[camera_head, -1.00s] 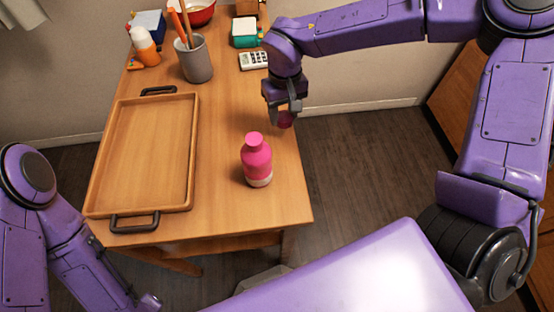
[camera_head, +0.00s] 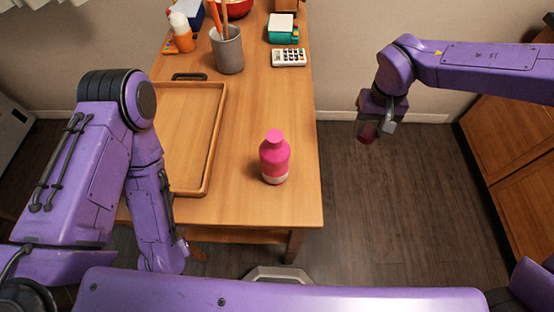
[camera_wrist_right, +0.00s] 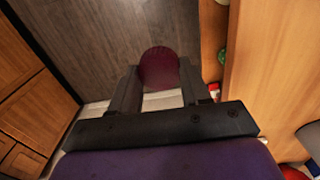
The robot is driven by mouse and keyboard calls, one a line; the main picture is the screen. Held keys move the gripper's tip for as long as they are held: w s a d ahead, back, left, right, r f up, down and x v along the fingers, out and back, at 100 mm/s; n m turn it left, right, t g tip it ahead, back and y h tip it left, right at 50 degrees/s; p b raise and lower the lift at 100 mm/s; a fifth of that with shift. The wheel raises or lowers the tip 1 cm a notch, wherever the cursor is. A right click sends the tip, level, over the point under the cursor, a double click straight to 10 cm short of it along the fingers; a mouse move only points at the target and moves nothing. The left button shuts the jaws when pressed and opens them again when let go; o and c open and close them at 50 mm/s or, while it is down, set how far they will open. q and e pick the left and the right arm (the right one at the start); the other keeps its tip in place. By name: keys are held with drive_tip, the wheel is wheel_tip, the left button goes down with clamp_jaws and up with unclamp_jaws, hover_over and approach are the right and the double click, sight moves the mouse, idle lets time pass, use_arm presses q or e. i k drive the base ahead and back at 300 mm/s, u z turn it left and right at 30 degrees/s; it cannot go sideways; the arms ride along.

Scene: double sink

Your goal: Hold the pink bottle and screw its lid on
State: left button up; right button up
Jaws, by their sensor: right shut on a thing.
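The pink bottle (camera_head: 274,160) stands upright on the wooden table, near its right front corner. It has a narrow pink top and a pale base. My right gripper (camera_head: 368,130) is to the right of the bottle and clear of the table, over the floor. It is shut on a dark red-pink lid (camera_head: 366,139), which also shows between the fingers in the right wrist view (camera_wrist_right: 158,68). My left arm comes in from the left, in front of the tray. Its gripper is not visible.
A wooden tray (camera_head: 216,135) lies left of the bottle, partly hidden by my left arm. Behind are a grey cup (camera_head: 229,52) with utensils, a calculator (camera_head: 289,58), an orange bottle (camera_head: 182,35) and a teal box (camera_head: 282,29). The table (camera_head: 262,100) between is clear.

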sight(275, 151)
drive_tip(key=k, duration=1)
drive_tip(key=u, duration=0.05)
